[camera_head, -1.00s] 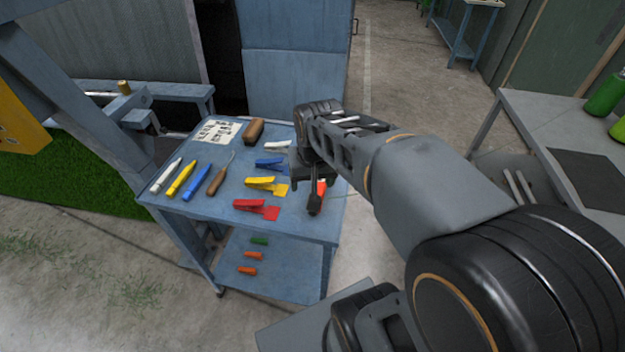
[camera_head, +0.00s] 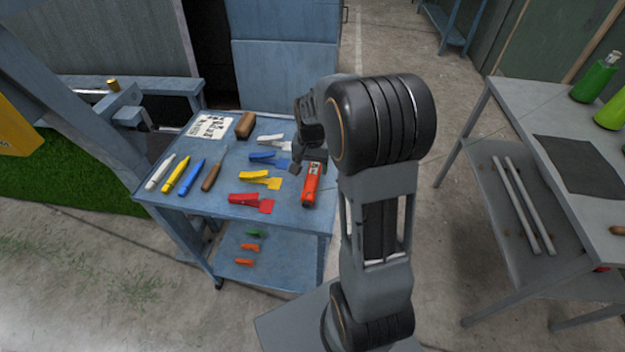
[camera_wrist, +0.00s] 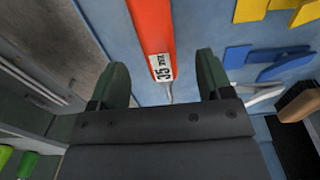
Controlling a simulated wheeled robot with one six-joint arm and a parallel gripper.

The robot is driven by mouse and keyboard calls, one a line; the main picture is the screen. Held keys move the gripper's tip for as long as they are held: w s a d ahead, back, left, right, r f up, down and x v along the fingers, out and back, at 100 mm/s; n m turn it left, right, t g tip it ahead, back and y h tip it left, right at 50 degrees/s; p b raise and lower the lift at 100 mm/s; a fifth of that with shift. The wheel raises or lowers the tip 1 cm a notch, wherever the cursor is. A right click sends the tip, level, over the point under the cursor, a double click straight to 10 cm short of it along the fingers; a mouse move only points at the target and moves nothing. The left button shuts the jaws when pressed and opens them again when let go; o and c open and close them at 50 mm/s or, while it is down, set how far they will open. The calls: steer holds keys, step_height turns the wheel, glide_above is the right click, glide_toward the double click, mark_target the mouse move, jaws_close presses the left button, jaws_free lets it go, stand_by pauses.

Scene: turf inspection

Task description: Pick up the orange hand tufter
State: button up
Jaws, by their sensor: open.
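The orange hand tufter (camera_head: 311,188) lies near the right edge of the blue cart top, beside the red and yellow clips. In the wrist view its orange body (camera_wrist: 151,25) with a white "35" label and a thin metal tip points toward my gripper (camera_wrist: 165,82). My gripper is open, with its two dark fingers apart on either side of the tufter's label end and tip. Nothing is held. In the head view my gripper (camera_head: 309,160) is at the tufter's far end, partly hidden by my arm.
A grey table (camera_head: 520,100) with green bottles stands at right.

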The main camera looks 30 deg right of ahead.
mark_target(312, 176)
steer(key=shift+s+d+f+p, duration=0.1)
steer(key=shift+f+p, duration=0.15)
steer(key=shift+f, duration=1.2)
steer(key=shift+s+f+p, duration=0.1)
steer(key=shift+f+p, duration=0.1)
steer(key=shift+f, duration=1.2)
steer(key=shift+c, duration=0.3)
steer(key=c, duration=1.1)
